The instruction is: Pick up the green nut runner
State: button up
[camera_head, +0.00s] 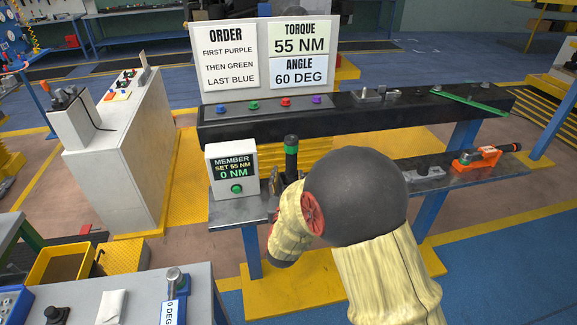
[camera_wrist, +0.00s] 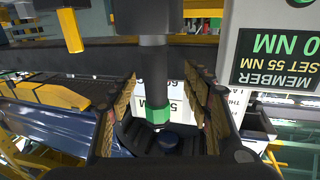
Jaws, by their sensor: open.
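The green nut runner (camera_head: 291,155) is a dark upright tool with a green band near its top. It stands at the shelf, just right of the small display box. In the wrist view the nut runner (camera_wrist: 155,75) hangs between the two fingers, with its green band low between them. My gripper (camera_wrist: 160,88) is open, with one finger on each side of the tool and a gap showing on both sides. In the head view my arm hides most of the gripper and the tool's lower part.
The display box (camera_head: 232,171) reads 0 NM and stands close left of the tool. A dark beam (camera_head: 350,115) with coloured knobs runs behind, under the order sign (camera_head: 229,57). An orange tool (camera_head: 478,158) lies on the shelf at right.

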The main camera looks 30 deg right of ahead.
jog(key=x, duration=0.6)
jog(key=shift+s+d+r+b, duration=0.2)
jog(key=shift+s+d+b, duration=0.1)
jog(key=shift+b, duration=0.1)
jog(key=shift+c, duration=1.2)
grip_shut()
jog(key=shift+r, duration=0.2)
